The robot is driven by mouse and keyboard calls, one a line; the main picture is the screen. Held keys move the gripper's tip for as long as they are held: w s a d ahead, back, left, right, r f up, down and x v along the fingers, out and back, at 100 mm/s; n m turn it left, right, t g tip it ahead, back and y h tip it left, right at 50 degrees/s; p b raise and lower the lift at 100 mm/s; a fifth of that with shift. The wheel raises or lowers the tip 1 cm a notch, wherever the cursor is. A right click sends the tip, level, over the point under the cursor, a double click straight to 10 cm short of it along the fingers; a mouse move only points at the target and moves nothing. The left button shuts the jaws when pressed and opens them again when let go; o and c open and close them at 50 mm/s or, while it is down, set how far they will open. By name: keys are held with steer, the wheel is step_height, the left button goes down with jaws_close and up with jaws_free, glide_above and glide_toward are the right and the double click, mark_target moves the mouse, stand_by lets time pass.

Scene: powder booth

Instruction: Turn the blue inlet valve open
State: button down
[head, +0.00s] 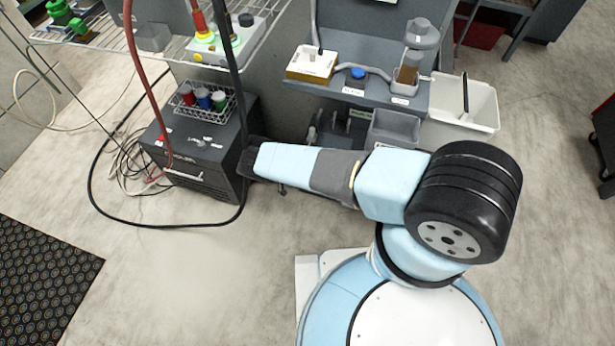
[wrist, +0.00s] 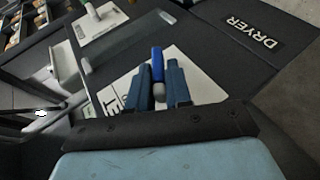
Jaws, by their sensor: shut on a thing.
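The blue inlet valve handle (wrist: 157,62) shows in the wrist view as a short blue lever with a grey rounded part below it. It stands on a white plate (wrist: 205,85) with a partly covered label. My gripper (wrist: 159,78) has one blue finger on each side of the lever and is shut on it. In the head view my arm reaches left to the dark cabinet, and the dark wrist end hides the fingers and the valve there.
A panel labelled DRYER (wrist: 254,34) is beside the valve. In the head view, a black hose (head: 236,100) hangs close to my wrist, and a wire basket of coloured cups (head: 204,101) tops the dark cabinet (head: 205,148).

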steer(key=c, duration=1.3)
jaws_free()
steer(key=shift+w+a, duration=0.15)
steer(key=shift+a, duration=0.1)
steer(key=shift+c, duration=0.2)
steer(key=shift+o, duration=0.9)
steer(key=shift+d, duration=0.15)
steer(key=v, duration=1.3)
steer(key=shift+a, duration=0.35)
steer(key=shift+r, duration=0.1)
